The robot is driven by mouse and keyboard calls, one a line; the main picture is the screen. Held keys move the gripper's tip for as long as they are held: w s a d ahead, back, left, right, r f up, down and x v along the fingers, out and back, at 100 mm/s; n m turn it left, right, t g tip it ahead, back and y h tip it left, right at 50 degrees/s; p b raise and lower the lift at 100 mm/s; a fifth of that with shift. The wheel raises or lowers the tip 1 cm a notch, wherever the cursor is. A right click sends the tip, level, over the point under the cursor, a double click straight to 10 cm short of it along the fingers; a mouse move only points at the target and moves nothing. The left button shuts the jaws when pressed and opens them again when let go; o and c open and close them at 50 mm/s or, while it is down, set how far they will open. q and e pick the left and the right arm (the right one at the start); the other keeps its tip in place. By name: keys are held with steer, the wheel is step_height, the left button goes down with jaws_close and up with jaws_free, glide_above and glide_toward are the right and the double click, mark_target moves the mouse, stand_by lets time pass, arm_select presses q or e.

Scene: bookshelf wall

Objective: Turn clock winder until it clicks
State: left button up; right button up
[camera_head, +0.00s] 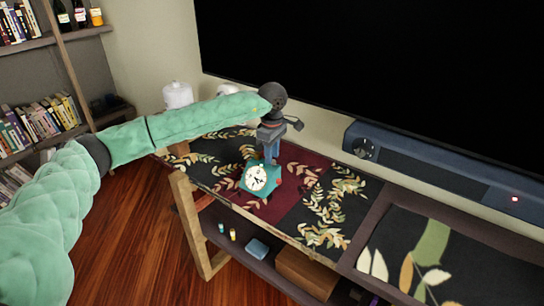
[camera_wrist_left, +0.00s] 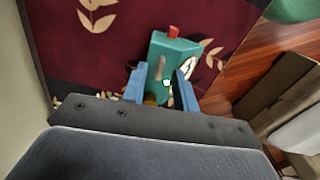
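A teal clock (camera_head: 256,178) with a round white dial stands on the patterned runner, its dial facing the front left. My left gripper (camera_head: 270,158) points down just above and behind it. In the left wrist view, the teal clock (camera_wrist_left: 172,55) lies between and beyond the blue fingers of my left gripper (camera_wrist_left: 162,92). The fingers are apart; I cannot tell whether either touches the clock. A red piece (camera_wrist_left: 173,32) is on the clock's far end. A small gold part (camera_wrist_left: 151,100) shows between the fingers, partly hidden; I cannot tell if it is the winder. My right gripper is not in view.
The clock's wooden console (camera_head: 188,218) has a dark and maroon leaf-patterned runner (camera_head: 330,205). A dark soundbar (camera_head: 430,165) and large black screen (camera_head: 380,70) are behind. A white jar (camera_head: 177,95) stands at the back left. A small blue item (camera_head: 257,248) and wooden box (camera_head: 305,272) sit on the lower shelf.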

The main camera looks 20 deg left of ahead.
arm_select(q)
step_height(320, 180, up, 7)
steer(key=shift+f, duration=0.2)
stand_by(0.5)
